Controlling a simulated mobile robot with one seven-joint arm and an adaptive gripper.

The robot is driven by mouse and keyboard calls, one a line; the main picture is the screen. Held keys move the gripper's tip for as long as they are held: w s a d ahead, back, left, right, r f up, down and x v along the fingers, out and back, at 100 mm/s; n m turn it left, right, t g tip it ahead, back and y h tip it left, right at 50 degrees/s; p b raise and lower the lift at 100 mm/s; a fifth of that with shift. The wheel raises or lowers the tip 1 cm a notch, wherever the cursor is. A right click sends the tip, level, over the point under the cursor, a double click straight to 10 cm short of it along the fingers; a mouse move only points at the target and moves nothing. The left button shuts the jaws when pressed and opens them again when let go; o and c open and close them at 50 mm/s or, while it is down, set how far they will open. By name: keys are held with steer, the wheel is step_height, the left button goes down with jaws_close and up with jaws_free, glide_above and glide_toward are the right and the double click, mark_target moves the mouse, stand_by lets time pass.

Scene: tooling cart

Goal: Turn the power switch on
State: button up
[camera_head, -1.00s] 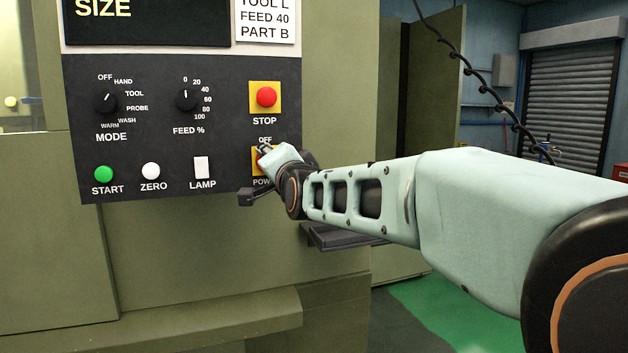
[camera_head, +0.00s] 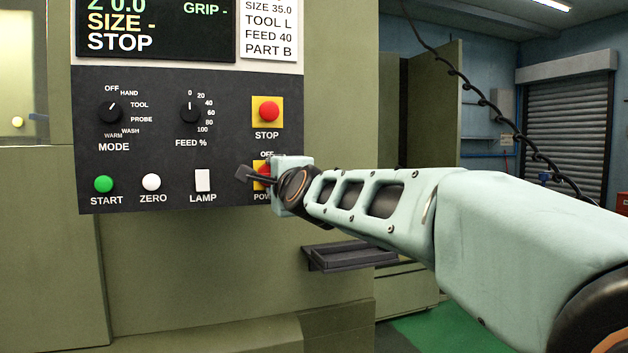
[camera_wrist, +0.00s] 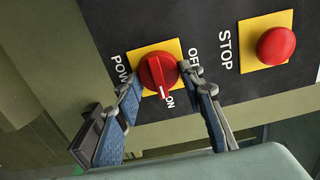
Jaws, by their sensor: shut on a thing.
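The power switch is a red rotary knob (camera_wrist: 158,72) on a yellow plate in the wrist view. Its white mark points at the ON label, away from OFF. My gripper (camera_wrist: 162,84) is shut on the knob, one blue-padded finger at each side. In the head view, a sliver of red knob and yellow plate (camera_head: 262,169) shows at the panel's lower right, partly hidden by my gripper (camera_head: 258,176).
A red STOP button (camera_head: 269,111) sits just above the switch. The lamp switch (camera_head: 202,181) is to its left. A dark tray (camera_head: 345,256) juts out below the panel. The display (camera_head: 152,28) shows SIZE and STOP.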

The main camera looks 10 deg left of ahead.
steer(key=shift+r, duration=0.15)
steer(key=o, duration=1.1)
